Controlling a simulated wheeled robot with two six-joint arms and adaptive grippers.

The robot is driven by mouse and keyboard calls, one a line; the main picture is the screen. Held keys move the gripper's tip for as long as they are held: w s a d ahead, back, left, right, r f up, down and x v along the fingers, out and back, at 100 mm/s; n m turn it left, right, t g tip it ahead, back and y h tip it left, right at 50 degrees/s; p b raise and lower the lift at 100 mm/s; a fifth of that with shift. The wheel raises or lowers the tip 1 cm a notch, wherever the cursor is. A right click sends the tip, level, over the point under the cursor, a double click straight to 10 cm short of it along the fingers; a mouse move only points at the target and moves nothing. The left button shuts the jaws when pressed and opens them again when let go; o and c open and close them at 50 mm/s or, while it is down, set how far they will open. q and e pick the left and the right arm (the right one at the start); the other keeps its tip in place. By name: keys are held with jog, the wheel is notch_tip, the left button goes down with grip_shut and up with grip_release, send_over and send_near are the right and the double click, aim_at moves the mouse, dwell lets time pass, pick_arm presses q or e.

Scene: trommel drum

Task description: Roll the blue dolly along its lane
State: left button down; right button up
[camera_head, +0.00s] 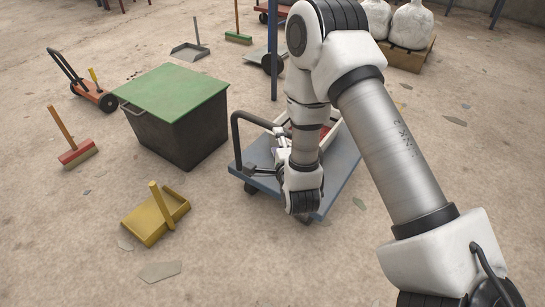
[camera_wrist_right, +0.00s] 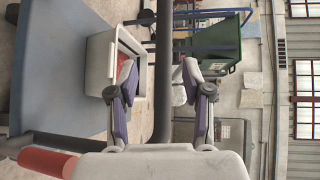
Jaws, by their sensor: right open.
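The blue dolly (camera_head: 344,165) stands on the floor in the middle of the head view, partly hidden by my right arm. Its dark push handle (camera_head: 235,135) rises at the left end. A pale bin (camera_head: 336,128) with something red in it rests on the deck. My right gripper (camera_head: 279,146) is open beside the handle. In the right wrist view the dark handle bar (camera_wrist_right: 163,85) runs between the spread fingers of the gripper (camera_wrist_right: 162,80), with a gap on both sides. The blue deck (camera_wrist_right: 65,70) and bin (camera_wrist_right: 101,60) lie left there. My left gripper is not in view.
A dark bin with a green lid (camera_head: 175,92) stands close left of the dolly. A blue post (camera_head: 273,60) stands behind. The near floor at left is mostly clear.

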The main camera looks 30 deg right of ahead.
jog(key=shift+m, duration=0.3)
jog(key=b+x, duration=0.2)
jog(key=x, duration=0.5)
jog(key=shift+w+d+b, duration=0.15)
jog(key=shift+b, duration=0.25)
jog(key=shift+w+d+r, duration=0.15)
jog(key=shift+w, duration=0.15)
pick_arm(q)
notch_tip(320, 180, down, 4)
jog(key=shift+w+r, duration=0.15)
pick_arm(e)
grip_shut()
